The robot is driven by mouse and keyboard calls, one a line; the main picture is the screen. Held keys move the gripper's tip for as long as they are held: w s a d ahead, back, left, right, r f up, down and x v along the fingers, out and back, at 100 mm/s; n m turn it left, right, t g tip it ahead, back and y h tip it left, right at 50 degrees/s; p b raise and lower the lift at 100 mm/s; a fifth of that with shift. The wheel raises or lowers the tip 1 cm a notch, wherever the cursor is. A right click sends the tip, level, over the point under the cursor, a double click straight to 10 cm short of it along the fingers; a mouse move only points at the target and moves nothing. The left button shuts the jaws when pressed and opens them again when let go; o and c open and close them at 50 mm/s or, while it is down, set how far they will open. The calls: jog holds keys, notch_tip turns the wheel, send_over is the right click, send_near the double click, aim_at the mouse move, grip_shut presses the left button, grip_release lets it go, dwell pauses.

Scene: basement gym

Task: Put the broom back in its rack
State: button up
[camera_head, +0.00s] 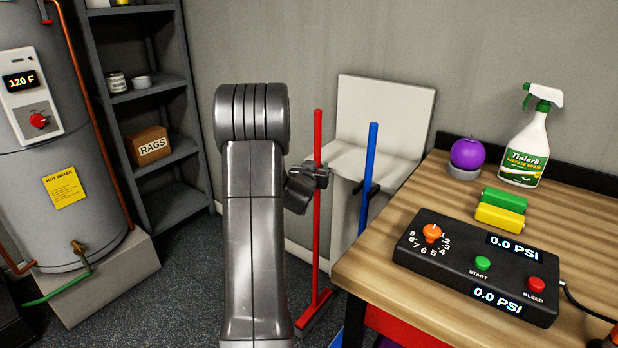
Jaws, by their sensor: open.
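A red broom (317,240) stands upright on the floor in the middle of the view, its long red handle rising from a red head with dark bristles. My gripper (310,181) is open at the upper part of this handle. The handle passes at the jaws; I cannot tell whether it lies fully between them. A white panel with a ledge (386,112) stands against the wall behind, possibly the rack. A blue pole (370,165) stands upright in front of it, with a dark bracket-like part beside it. The pole's lower end is partly hidden by the workbench.
The wooden workbench (390,282) fills the right, holding a black control box (455,270), spray bottle (526,145), purple ball (468,153) and green and yellow cylinders. A grey shelf (184,206) and water heater (70,140) stand left. Dark floor (185,265) between them is clear.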

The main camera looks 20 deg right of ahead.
jog(key=v, duration=1.1)
jog(key=r+x, duration=0.1)
jog(key=x, duration=1.2)
jog(key=shift+w+d+p, duration=0.2)
jog(key=shift+w+p, duration=0.2)
jog(key=shift+f, duration=0.25)
